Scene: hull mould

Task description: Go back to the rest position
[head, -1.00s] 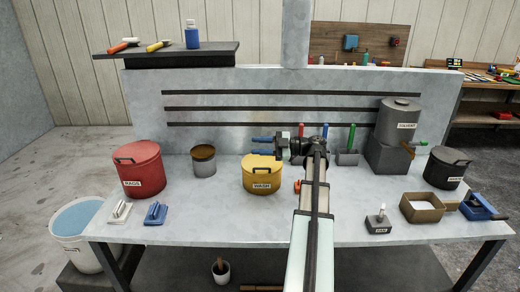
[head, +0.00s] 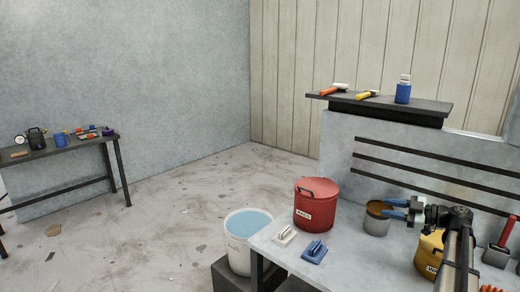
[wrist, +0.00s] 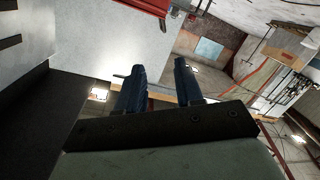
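My gripper (head: 386,208) is at the right of the head view, raised above the bench, with its two blue fingers pointing left. The fingers are apart and nothing is between them, as the wrist view (wrist: 160,68) also shows. In the head view the fingers overlap the rim of a grey can with a brown top (head: 376,226). I cannot tell the height between them. A yellow bucket (head: 428,258) is partly hidden behind my arm.
A red lidded bin (head: 316,206), a white float (head: 285,236) and a blue float (head: 314,252) sit on the bench. A white bucket of blue liquid (head: 238,255) stands left of it. A raised dark shelf (head: 428,106) holds tools and a bottle. The floor at left is mostly clear.

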